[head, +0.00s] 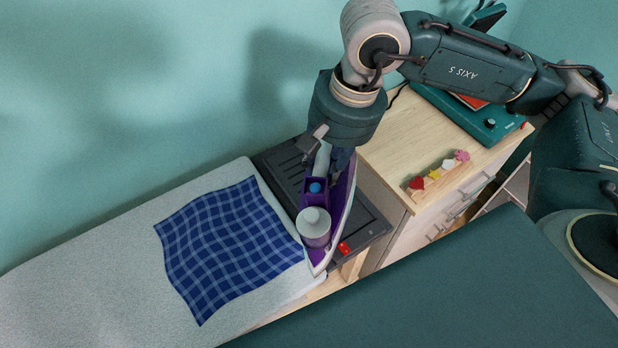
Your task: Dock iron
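The purple and white iron (316,226) is at the right end of the ironing board, in front of the dark grey dock (284,172). Its tip points toward the bottom of the picture, and its pale sole edge faces right. My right gripper (328,152) comes down from above with its fingers around the iron's handle, seemingly shut on it. The iron covers the middle of the dock. I cannot tell whether the iron touches the dock or hangs just above it. My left gripper is not in view.
The ironing board (110,250) carries a blue checked cloth (228,245) left of the iron. A red switch (345,249) is on the dock's front edge. Right of it, a wooden cabinet (400,150) bears small coloured figures (437,172) and a green machine (485,122). The wall is close behind.

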